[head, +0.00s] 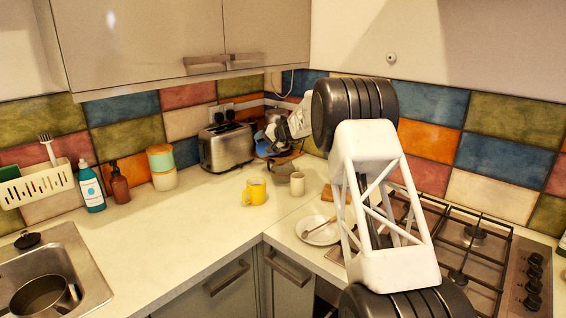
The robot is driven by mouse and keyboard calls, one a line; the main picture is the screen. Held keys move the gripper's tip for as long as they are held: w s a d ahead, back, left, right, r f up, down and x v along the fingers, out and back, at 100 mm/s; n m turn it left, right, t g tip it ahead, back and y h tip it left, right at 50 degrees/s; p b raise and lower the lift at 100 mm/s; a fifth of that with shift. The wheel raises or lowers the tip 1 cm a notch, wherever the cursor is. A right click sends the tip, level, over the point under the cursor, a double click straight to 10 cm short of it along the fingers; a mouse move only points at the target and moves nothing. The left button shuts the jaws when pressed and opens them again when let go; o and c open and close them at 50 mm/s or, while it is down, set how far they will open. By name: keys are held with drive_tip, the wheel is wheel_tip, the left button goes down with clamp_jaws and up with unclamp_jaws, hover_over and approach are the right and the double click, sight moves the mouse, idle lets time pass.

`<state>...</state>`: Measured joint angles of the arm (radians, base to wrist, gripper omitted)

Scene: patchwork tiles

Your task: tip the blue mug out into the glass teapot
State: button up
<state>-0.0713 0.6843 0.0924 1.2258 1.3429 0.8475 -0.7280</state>
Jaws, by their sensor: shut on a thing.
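My gripper (272,142) is at the back corner of the counter, small and partly hidden by my own wrist. It is shut on a small blue thing (286,154), which I take to be the blue mug; its outline and tilt are hard to make out. No other blue mug shows. I cannot make out the glass teapot; a shiny vessel (275,115) stands behind my gripper, but its material is unclear. Whether anything is in the mug is not visible.
A yellow mug (255,191) and a cream mug (297,184) stand in front of my gripper. A toaster (227,147) is to its left. A white plate (320,236) lies near the gas hob (474,233). The left counter is mostly clear up to the sink (75,256).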

drive_tip(key=shift+s+d+f+t+y, duration=0.15)
drive_tip(key=shift+d+t+y, duration=0.25)
drive_tip(key=shift+y, duration=0.2)
drive_tip(key=shift+s+d+r+t+y, duration=0.45)
drive_tip(key=shift+s+d+y, duration=0.1)
drive_tip(key=shift+d+y, duration=0.2)
idle(0.6)
drive_tip(key=shift+s+d+r+t+y+p, duration=0.3)
drive_tip(key=shift+d+t+y+p, duration=0.2)
drive_tip(key=shift+y, duration=0.25)
idle(0.6)
drive_tip(key=shift+w+a+f+g+h, duration=0.2)
drive_tip(key=shift+a+g+h, duration=0.15)
drive_tip(key=shift+h, duration=0.1)
drive_tip(key=shift+w+a+f+g+h, duration=0.2)
drive_tip(key=shift+a+g+h, duration=0.1)
drive_tip(key=shift+h, duration=0.15)
drive_tip(key=shift+w+a+f+g+h, duration=0.2)
drive_tip(key=shift+w+a+h, duration=0.05)
drive_tip(key=shift+a+h, duration=0.15)
drive_tip(key=shift+w+a+f+g+h, duration=0.15)
drive_tip(key=shift+w+a+g+h, duration=0.1)
drive_tip(key=shift+a+h, duration=0.1)
drive_tip(key=shift+w+a+r+h, duration=0.1)
drive_tip(key=shift+a+r+h, duration=0.15)
drive_tip(key=shift+w+a+r+g+h, duration=0.2)
drive_tip(key=shift+a+g+h, duration=0.1)
drive_tip(key=shift+g+h, duration=0.35)
